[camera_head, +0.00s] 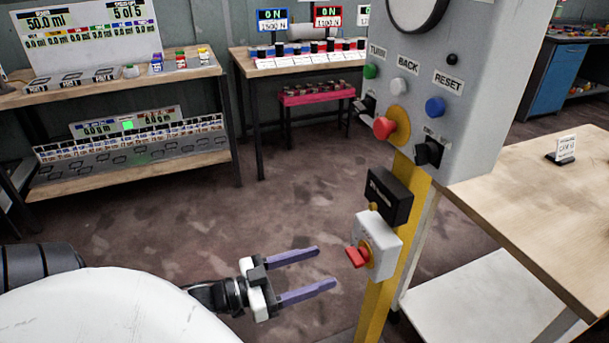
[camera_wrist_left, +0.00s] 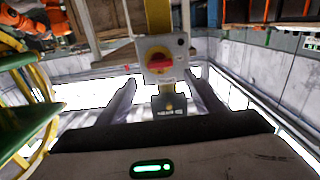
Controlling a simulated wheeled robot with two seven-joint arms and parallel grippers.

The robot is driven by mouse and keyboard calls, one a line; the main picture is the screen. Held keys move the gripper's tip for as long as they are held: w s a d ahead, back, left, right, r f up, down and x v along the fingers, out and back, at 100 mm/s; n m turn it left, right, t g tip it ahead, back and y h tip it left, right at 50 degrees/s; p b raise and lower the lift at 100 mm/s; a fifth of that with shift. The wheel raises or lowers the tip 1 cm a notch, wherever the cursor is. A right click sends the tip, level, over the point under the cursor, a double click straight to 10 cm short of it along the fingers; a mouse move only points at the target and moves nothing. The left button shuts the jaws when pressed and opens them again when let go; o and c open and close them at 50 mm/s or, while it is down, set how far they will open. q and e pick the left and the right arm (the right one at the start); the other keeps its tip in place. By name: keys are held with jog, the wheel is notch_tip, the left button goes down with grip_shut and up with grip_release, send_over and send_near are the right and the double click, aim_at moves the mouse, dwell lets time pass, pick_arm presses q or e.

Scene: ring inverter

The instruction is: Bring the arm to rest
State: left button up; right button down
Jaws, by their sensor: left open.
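My left gripper (camera_head: 318,268) is open and empty in the head view, its two purple fingers pointing right over the floor. A white box with a red rotary switch on a yellow disc (camera_head: 370,250) is fixed to the yellow post (camera_head: 376,305) just right of the fingertips. A gap shows between the fingers and the switch. In the left wrist view the red switch (camera_wrist_left: 159,62) appears ahead, between and beyond the fingers of the left gripper (camera_wrist_left: 158,84). My right gripper is not in view.
A grey control panel (camera_head: 460,90) with buttons stands above the switch. A black box (camera_head: 388,195) sits on the post. A wooden table (camera_head: 545,200) is on the right. Shelves (camera_head: 130,175) and a bench (camera_head: 300,60) stand at the back. The floor (camera_head: 270,210) between is clear.

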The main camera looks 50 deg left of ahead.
pick_arm(q)
jog(key=shift+v, duration=1.1)
